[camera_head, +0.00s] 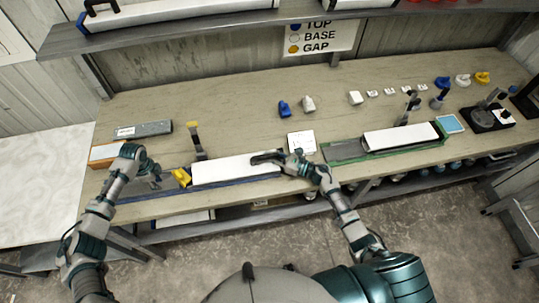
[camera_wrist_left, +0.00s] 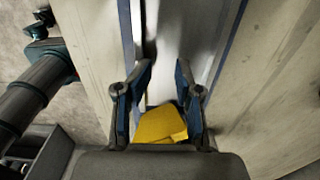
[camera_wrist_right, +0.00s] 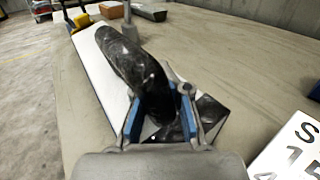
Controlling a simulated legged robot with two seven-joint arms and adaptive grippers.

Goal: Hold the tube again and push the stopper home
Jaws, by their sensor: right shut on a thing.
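The white tube (camera_head: 236,168) lies in a long blue rack (camera_head: 150,206) near the bench's front edge. The yellow stopper (camera_head: 181,177) is at the tube's left end; how far it sits in is unclear. My left gripper (camera_head: 157,181) is open just left of it. In the left wrist view, the stopper (camera_wrist_left: 158,125) shows between the spread fingers (camera_wrist_left: 163,72). My right gripper (camera_head: 284,160) is at the tube's right end, shut on a dark marbled piece (camera_head: 266,157). In the right wrist view, this dark piece (camera_wrist_right: 125,60) lies over the white tube (camera_wrist_right: 95,65) and hides part of it.
A yellow-topped post (camera_head: 195,140) stands behind the tube. A white card (camera_head: 301,142) lies close to my right gripper. A second white tube (camera_head: 400,137) sits in a green tray to the right. Blue and white stoppers (camera_head: 284,109) stand behind. The bench middle is mostly clear.

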